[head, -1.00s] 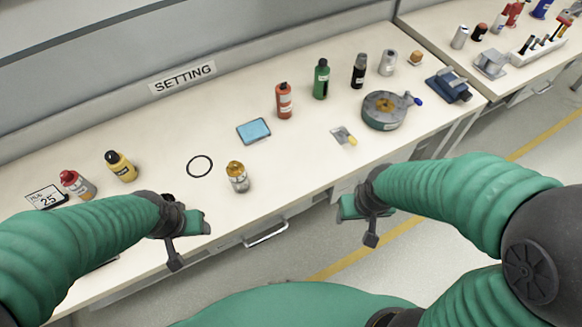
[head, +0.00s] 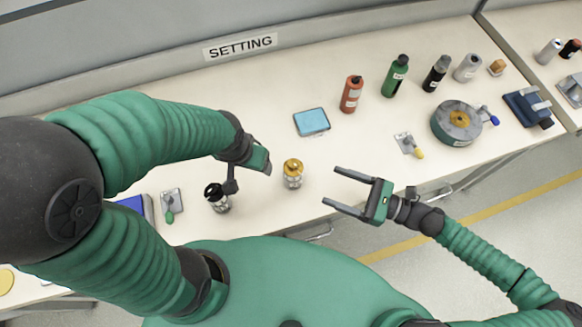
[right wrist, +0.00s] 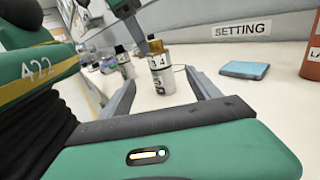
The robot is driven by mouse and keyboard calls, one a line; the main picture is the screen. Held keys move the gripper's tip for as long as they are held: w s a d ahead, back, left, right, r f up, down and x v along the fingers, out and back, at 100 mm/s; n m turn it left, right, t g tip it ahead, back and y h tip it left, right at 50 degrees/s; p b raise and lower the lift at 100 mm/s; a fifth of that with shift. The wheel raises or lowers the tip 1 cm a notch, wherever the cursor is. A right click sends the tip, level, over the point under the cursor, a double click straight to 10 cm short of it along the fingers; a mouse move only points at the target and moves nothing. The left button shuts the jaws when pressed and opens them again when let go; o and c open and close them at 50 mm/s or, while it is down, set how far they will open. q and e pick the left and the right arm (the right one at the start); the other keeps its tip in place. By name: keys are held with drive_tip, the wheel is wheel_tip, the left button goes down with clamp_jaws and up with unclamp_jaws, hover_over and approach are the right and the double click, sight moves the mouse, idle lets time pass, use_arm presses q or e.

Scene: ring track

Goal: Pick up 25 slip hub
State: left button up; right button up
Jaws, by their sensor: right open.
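A small silver cylinder with a gold top (head: 292,174), taken as the slip hub, stands upright near the bench's front edge. In the right wrist view this hub (right wrist: 161,76) shows a white label and appears between the finger lines; I cannot read the label surely. My right gripper (head: 331,187) is open and empty, its fingers pointing left at the hub, a short gap away. My left gripper (head: 262,160) is just left of the hub, seen side-on; its jaws cannot be made out.
A black-topped silver cylinder (head: 217,199) stands left of the hub. A small metal plate with a yellow tip (head: 408,144) is nearer.

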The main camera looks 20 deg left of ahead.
sight(293, 171)
drive_tip(key=a, duration=0.6)
drive_tip(key=shift+w, duration=0.15)
drive_tip(key=a, duration=0.4)
drive_tip(key=w+a+p, duration=0.1)
drive_tip(key=a, duration=0.2)
drive_tip(key=shift+a, duration=0.1)
drive_tip(key=shift+d, duration=0.4)
drive_tip(key=c, duration=0.6)
drive_tip(key=shift+a, duration=0.2)
clamp_jaws()
